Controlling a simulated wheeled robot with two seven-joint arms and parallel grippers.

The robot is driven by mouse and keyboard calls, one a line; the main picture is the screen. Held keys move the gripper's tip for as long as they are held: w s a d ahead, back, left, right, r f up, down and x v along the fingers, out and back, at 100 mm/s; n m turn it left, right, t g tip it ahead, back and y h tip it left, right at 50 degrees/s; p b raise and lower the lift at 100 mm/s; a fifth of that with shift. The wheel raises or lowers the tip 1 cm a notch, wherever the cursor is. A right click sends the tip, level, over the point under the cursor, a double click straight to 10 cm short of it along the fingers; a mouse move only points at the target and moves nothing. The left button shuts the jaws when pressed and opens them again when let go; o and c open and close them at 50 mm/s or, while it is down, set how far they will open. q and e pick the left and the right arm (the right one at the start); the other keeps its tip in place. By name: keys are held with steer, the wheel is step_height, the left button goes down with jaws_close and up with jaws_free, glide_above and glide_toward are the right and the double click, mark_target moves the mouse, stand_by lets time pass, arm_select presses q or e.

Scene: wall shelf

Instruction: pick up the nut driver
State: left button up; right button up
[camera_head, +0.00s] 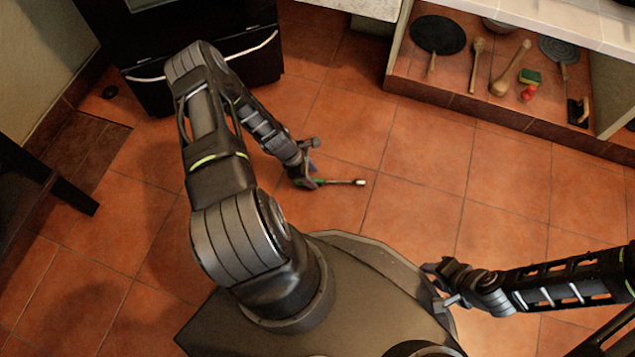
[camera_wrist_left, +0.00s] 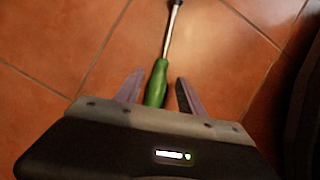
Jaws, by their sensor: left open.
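The nut driver (camera_head: 345,182) has a green handle and a metal shaft. In the head view it lies on the tiled floor, its shaft pointing right and its handle partly hidden by my left gripper (camera_head: 303,182). In the left wrist view the nut driver (camera_wrist_left: 158,82) has its green handle between the two open fingers of my left gripper (camera_wrist_left: 157,90), with the shaft pointing away. A gap shows on the right side of the handle; the left finger is close to it. My right gripper (camera_head: 441,283) is at the right, away from the nut driver, and its jaws are too small to judge.
A low shelf (camera_head: 455,95) at the upper right holds a black pan (camera_head: 438,34), wooden utensils (camera_head: 510,68) and a sponge (camera_head: 530,76). A black oven (camera_head: 200,45) stands at the upper left. A dark piece of furniture (camera_head: 40,185) is at the left. The floor right of the nut driver is clear.

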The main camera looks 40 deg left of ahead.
arm_select(q)
steer(key=x, duration=0.2)
steer(key=shift+f+b, duration=0.25)
steer(key=shift+b, duration=0.05)
steer(key=shift+c, duration=0.3)
jaws_close()
stand_by(0.5)
